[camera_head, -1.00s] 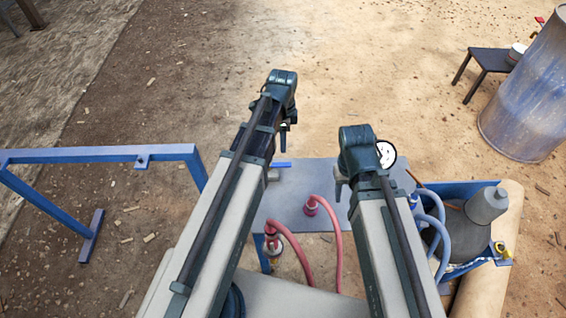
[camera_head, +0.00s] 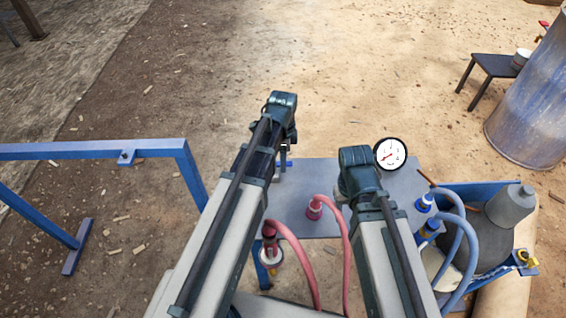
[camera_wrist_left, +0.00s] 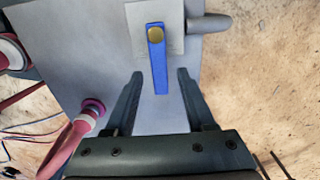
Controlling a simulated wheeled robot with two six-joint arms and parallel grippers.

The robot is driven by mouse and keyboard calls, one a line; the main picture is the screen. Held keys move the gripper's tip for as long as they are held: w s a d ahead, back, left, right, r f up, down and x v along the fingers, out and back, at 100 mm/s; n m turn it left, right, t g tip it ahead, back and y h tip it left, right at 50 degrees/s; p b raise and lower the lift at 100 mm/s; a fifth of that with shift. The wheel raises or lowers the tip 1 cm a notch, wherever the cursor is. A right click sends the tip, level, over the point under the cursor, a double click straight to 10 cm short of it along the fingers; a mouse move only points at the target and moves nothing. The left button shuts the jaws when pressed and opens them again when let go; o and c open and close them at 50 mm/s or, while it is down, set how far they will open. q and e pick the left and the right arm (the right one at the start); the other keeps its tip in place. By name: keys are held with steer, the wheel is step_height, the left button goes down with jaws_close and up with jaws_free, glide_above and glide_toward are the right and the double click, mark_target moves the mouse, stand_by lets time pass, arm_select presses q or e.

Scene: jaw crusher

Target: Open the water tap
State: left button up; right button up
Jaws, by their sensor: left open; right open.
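The water tap's blue lever handle (camera_wrist_left: 158,65) has a brass-coloured pivot and sits on a grey block in the left wrist view. Its free end points toward my left gripper (camera_wrist_left: 159,82). That gripper is open, with one finger on each side of the lever's lower end and visible gaps on both sides. In the head view, my left gripper (camera_head: 286,150) is over the left back edge of the grey panel (camera_head: 300,200) and mostly hides the tap. My right gripper (camera_head: 343,190) is open over the panel's middle, its fingers partly hidden by its wrist.
A round white gauge (camera_head: 390,154) stands at the panel's back, close to my right wrist. Red hoses (camera_head: 295,252) and blue hoses (camera_head: 462,250) rise around the panel. A blue frame (camera_head: 95,150) stands left. A blue barrel (camera_head: 532,110) stands far right. Ground behind the panel is open.

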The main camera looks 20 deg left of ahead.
arm_select(q)
jaws_close()
stand_by(1.4)
